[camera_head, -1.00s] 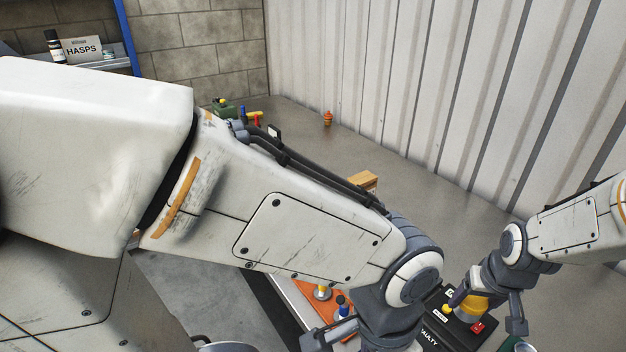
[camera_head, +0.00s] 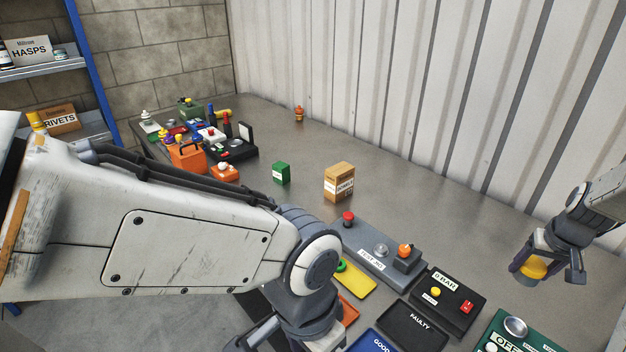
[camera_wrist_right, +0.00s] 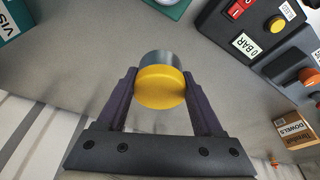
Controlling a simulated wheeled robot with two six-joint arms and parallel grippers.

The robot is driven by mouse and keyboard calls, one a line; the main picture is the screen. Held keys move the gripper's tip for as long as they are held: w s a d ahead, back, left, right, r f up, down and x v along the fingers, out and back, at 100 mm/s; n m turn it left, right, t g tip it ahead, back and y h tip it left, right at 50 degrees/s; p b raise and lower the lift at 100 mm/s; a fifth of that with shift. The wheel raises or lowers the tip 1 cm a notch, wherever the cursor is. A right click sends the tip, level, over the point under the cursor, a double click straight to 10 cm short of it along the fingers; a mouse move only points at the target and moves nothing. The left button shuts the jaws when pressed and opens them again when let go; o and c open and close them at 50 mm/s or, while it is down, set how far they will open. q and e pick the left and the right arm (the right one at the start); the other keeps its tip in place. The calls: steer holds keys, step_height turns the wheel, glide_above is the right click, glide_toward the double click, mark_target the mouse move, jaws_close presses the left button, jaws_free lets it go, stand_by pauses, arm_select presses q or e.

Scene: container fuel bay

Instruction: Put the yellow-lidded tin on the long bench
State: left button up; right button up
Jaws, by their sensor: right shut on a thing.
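My right gripper (camera_head: 541,266) is shut on the yellow-lidded tin (camera_head: 533,270), at the right of the head view. In the right wrist view the tin (camera_wrist_right: 162,86) sits between the two fingers, with its yellow lid and grey side showing. The long bench (camera_head: 440,215) is a grey metal top along the corrugated wall. The tin appears to be over its right part; I cannot tell the gap below it. My left gripper (camera_head: 290,338) is at the bottom edge of the head view, partly cut off, so its jaws are unclear.
Bare bench lies around the tin. Nearby are a black box with a red switch (camera_head: 447,303), a green panel (camera_head: 520,335) and a grey test jig (camera_head: 375,255). A dowels box (camera_head: 339,182) and a green box (camera_head: 281,173) stand farther back, with clutter at the far left.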

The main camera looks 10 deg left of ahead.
steer(key=d, duration=0.3)
steer(key=p, duration=0.4)
glide_above(501, 271)
steer(key=s, duration=0.1)
steer(key=shift+m, duration=0.3)
step_height(501, 271, down, 7)
steer(key=shift+a, duration=0.1)
step_height(501, 271, down, 4)
steer(key=shift+r+p, duration=0.15)
steer(key=shift+p, duration=0.95)
steer(key=shift+f, duration=0.2)
steer(key=shift+f+b, duration=0.25)
steer(key=shift+b, duration=0.1)
steer(key=o, duration=1.4)
steer(key=shift+r, duration=0.1)
steer(key=shift+o, duration=0.2)
